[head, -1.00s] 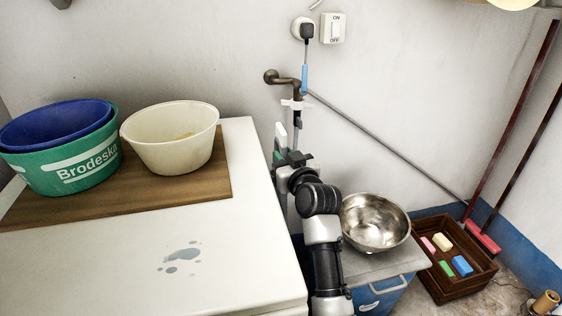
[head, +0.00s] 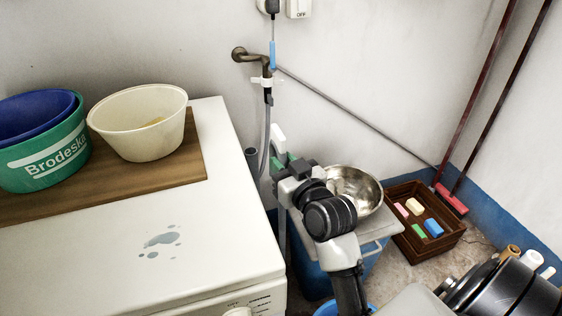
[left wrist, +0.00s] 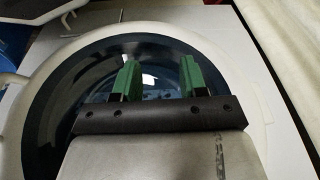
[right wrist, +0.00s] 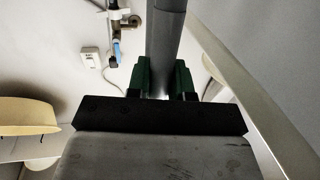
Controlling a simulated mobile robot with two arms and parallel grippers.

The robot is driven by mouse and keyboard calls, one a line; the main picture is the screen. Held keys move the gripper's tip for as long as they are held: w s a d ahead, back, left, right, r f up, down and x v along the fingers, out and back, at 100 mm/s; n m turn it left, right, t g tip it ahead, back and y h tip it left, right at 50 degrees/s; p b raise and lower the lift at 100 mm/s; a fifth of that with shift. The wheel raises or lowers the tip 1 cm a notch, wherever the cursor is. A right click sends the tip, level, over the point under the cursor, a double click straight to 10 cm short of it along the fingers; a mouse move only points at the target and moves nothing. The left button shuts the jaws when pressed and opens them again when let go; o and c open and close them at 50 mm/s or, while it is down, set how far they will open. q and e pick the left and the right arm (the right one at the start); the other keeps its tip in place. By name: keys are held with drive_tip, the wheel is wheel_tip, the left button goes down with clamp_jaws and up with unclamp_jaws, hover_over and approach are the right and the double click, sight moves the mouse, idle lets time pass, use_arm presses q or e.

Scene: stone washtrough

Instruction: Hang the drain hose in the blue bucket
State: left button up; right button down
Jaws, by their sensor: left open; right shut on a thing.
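My right gripper (head: 284,163) is beside the washing machine's right side, left of the steel bowl. In the right wrist view its green fingers (right wrist: 165,82) are shut on a thick grey hose (right wrist: 167,35), which looks like the drain hose. In the head view the arm hides most of the held part. A blue rim (head: 328,309), likely the blue bucket, shows partly at the bottom edge, behind my arm. My left gripper (left wrist: 160,78) is open and empty in front of the washing machine's round door (left wrist: 60,75); it is not visible in the head view.
The washing machine top (head: 90,245) carries a wooden board with a cream bowl (head: 140,125) and a green tub. A steel bowl (head: 357,187) sits on a blue unit at right. A wooden crate (head: 440,243) stands on the floor. A tap (head: 252,57) is on the wall.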

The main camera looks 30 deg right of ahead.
sight(282, 137)
drive_tip(key=shift+r+p, duration=0.4)
drive_tip(key=shift+r, duration=0.05)
drive_tip(key=shift+r+p, duration=0.5)
drive_tip(key=shift+p, duration=0.05)
drive_tip(key=shift+r+p, duration=0.7)
drive_tip(key=shift+p, duration=0.1)
use_arm(q)
drive_tip(key=shift+s+a+f+p, duration=0.6)
drive_tip(key=shift+s+f, duration=3.55)
drive_tip(key=shift+f, duration=2)
use_arm(e)
drive_tip(key=shift+r, duration=0.5)
drive_tip(key=shift+r+p, duration=1.3)
drive_tip(key=shift+p, duration=0.05)
drive_tip(key=shift+r+p, duration=0.55)
drive_tip(key=shift+p, duration=0.05)
drive_tip(key=shift+r, duration=0.25)
use_arm(q)
drive_tip(key=s+a+g+p, duration=0.1)
drive_tip(key=s+a+p, duration=0.1)
drive_tip(key=s, duration=0.8)
drive_tip(key=shift+r+g+p, duration=0.2)
drive_tip(key=shift+g+p, duration=0.1)
drive_tip(key=shift+p, duration=0.25)
use_arm(e)
drive_tip(key=shift+r, duration=1.2)
